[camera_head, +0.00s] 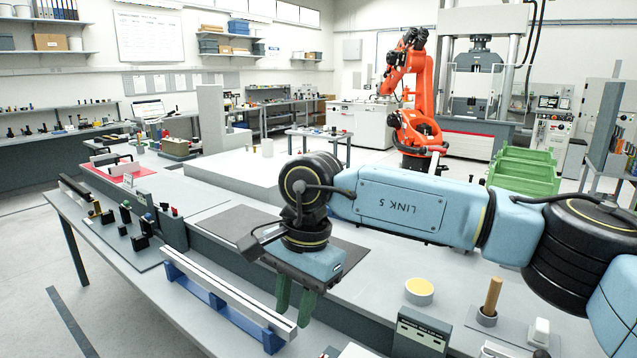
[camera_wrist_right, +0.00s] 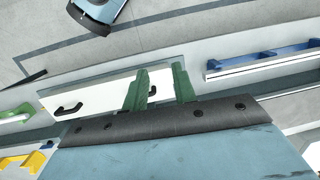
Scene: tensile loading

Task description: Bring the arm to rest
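My right arm (camera_head: 400,207), blue with black joints, reaches in from the right over the long workbench. My right gripper (camera_head: 293,309) points down with its green fingers beside the long silver bar on blue supports (camera_head: 225,295). In the right wrist view, the two green fingers (camera_wrist_right: 160,76) stand apart with nothing held between them. Behind them lies a white panel with black handles (camera_wrist_right: 97,100). My left gripper is in neither view.
A dark mat (camera_head: 230,224) lies on the bench behind the gripper. A yellow-topped cup (camera_head: 419,291) and a holder with a wooden-handled tool (camera_head: 490,300) stand at the right. An orange robot arm (camera_head: 412,110) and green crates (camera_head: 526,172) are farther back.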

